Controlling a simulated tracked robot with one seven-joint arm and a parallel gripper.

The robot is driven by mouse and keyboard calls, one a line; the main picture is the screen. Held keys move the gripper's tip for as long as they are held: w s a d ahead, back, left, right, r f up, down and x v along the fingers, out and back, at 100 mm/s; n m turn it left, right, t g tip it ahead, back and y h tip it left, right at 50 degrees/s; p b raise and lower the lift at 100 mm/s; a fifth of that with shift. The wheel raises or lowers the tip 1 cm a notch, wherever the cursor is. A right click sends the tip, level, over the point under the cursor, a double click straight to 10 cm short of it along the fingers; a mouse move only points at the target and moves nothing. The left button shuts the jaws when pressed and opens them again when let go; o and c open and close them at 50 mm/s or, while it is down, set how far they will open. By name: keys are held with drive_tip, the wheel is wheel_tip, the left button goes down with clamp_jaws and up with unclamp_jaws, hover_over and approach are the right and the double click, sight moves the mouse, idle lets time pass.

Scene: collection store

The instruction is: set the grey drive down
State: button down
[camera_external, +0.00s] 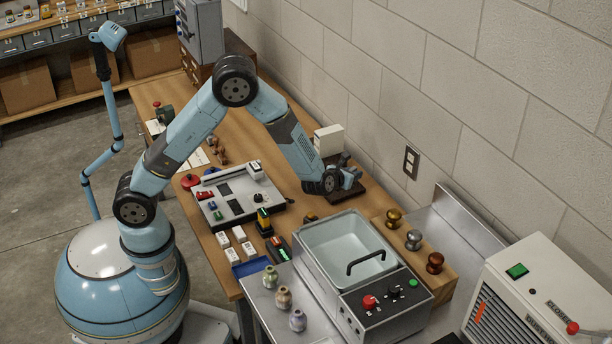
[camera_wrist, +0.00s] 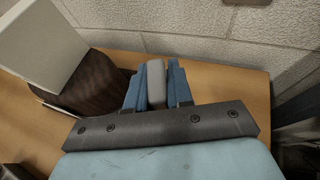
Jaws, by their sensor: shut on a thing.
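The grey drive (camera_wrist: 155,84) is a small grey block between the two blue fingers of my gripper (camera_wrist: 153,88) in the wrist view. My gripper is shut on it, with a finger on each side. In the external view my gripper (camera_external: 350,178) is low over the back of the wooden table (camera_external: 283,190), near the wall, beside a dark brown base. I cannot make out the drive clearly there, and whether it touches the table is hard to tell.
The dark brown base (camera_wrist: 98,84) and a white box (camera_wrist: 36,42) stand left of my gripper. The wall (camera_wrist: 215,50) is close beyond it. Bare wood (camera_wrist: 235,85) shows to the right. In the external view a metal basin (camera_external: 345,240) and a switch panel (camera_external: 238,197) stand nearer the camera.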

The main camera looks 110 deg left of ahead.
drive_tip(key=w+a+f, duration=0.3)
drive_tip(key=w, duration=0.2)
hover_over(379, 203)
drive_tip(key=s, duration=0.1)
drive_tip(key=f, duration=0.4)
drive_tip(key=shift+s+d, duration=0.15)
drive_tip(key=shift+d, duration=0.1)
drive_tip(key=shift+w+a+f, duration=0.35)
drive_tip(key=shift+w+f, duration=0.2)
drive_tip(key=shift+f, duration=1.65)
drive_tip(key=c, duration=1)
unclamp_jaws()
